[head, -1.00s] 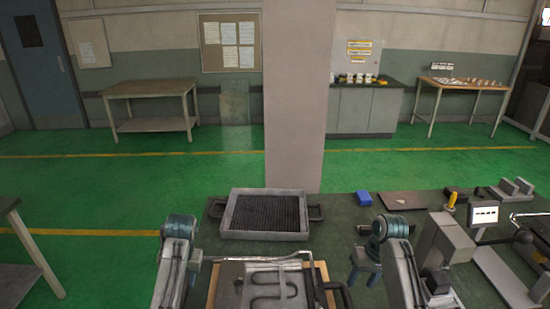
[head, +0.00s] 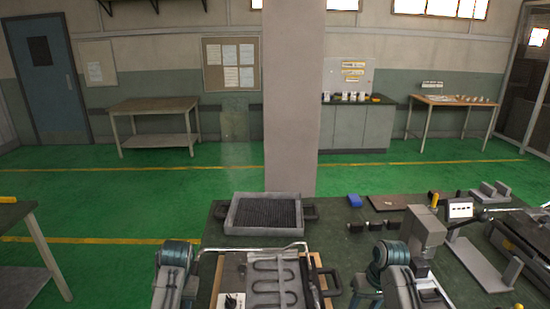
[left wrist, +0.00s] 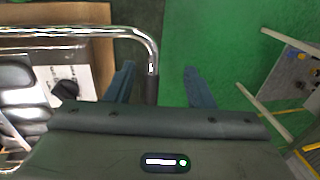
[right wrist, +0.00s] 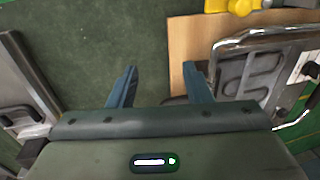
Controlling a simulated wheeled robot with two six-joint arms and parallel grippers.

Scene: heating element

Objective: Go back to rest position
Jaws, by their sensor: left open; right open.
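A grey plate with a serpentine heating element (head: 275,280) lies on a wooden board (head: 318,285) at the front of the bench. A bent metal bar (head: 250,248) runs along its far side. My left gripper (left wrist: 160,68) is open; the bar's dark-gripped end (left wrist: 151,90) shows between its fingers, and I cannot tell if they touch. My right gripper (right wrist: 160,68) is open and empty above the bench, left of the board in the right wrist view. In the head view both arms come up from the bottom edge, either side of the board.
A grey tray with a dark ribbed inside (head: 265,213) sits behind the plate. A second table (head: 15,213) stands at left. Green floor lies beyond the bench.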

